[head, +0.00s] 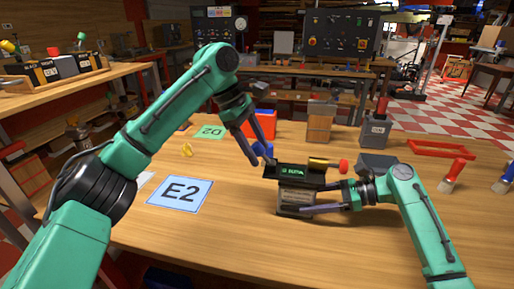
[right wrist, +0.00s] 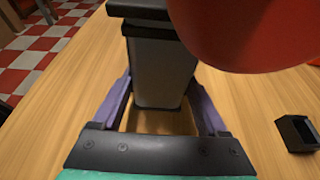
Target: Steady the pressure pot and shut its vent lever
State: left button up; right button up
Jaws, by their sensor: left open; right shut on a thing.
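The pressure pot (head: 295,198) stands upright on the table, with a grey body and a black labelled top (head: 292,173). A yellow vent lever (head: 322,162) with a red knob (head: 343,166) lies across the right part of the top. A large red round shape (right wrist: 245,30), likely that knob, fills the upper right of the right wrist view. My right gripper (head: 312,198) is shut on the pot's body (right wrist: 160,70), a finger on each side.
A blue E2 card (head: 180,194) and green D2 card (head: 209,132) lie left. An orange bin (head: 264,122), wooden box (head: 320,122) and grey container (head: 376,132) stand behind. A red frame (head: 443,149) lies right. The table's front middle is clear.

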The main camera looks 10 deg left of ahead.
pick_arm(q)
jog(key=shift+f, duration=0.15)
jog(key=shift+c, duration=0.3)
grip_shut()
dwell(1.1)
